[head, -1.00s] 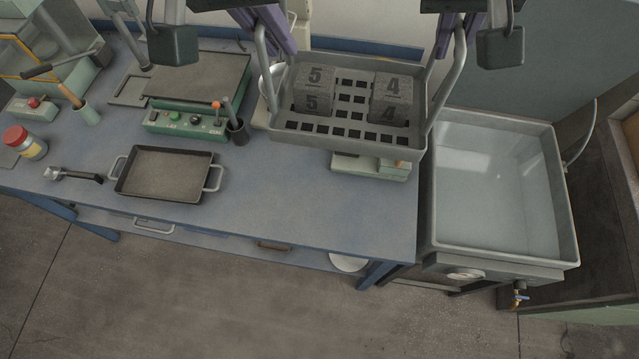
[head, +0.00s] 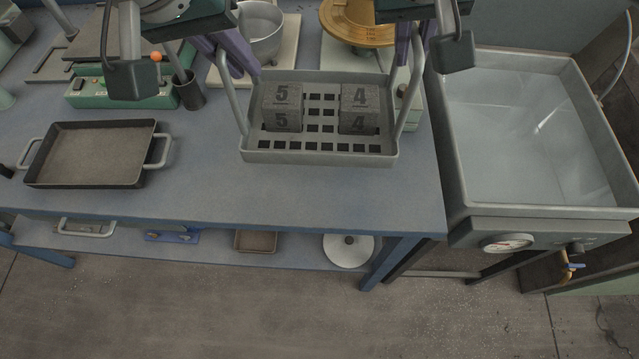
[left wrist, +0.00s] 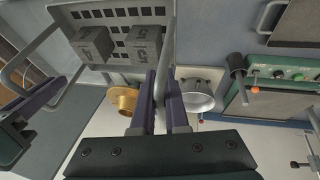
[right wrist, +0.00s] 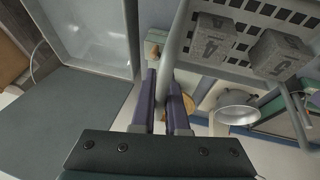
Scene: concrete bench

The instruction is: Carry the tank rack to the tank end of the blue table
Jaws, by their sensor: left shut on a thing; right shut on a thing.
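The tank rack (head: 320,157) is a grey perforated tray with tall side handles. It carries two grey cubes, one marked 5 (head: 283,107) and one marked 4 (head: 360,108). It is level, over the right part of the blue table (head: 300,205); whether it touches the tabletop is unclear. My left gripper (head: 224,52) is shut on the left handle, which also shows in the left wrist view (left wrist: 163,60). My right gripper (head: 412,50) is shut on the right handle, also in the right wrist view (right wrist: 176,40). The water tank (head: 530,130) stands beyond the table's right end.
A black pan (head: 95,155) lies on the table to the left. Behind the rack stand a steel bowl (head: 261,35) and a golden round piece (head: 355,22). A green control box (head: 120,90) and a dark cup (head: 188,92) sit back left. The tabletop before the rack is clear.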

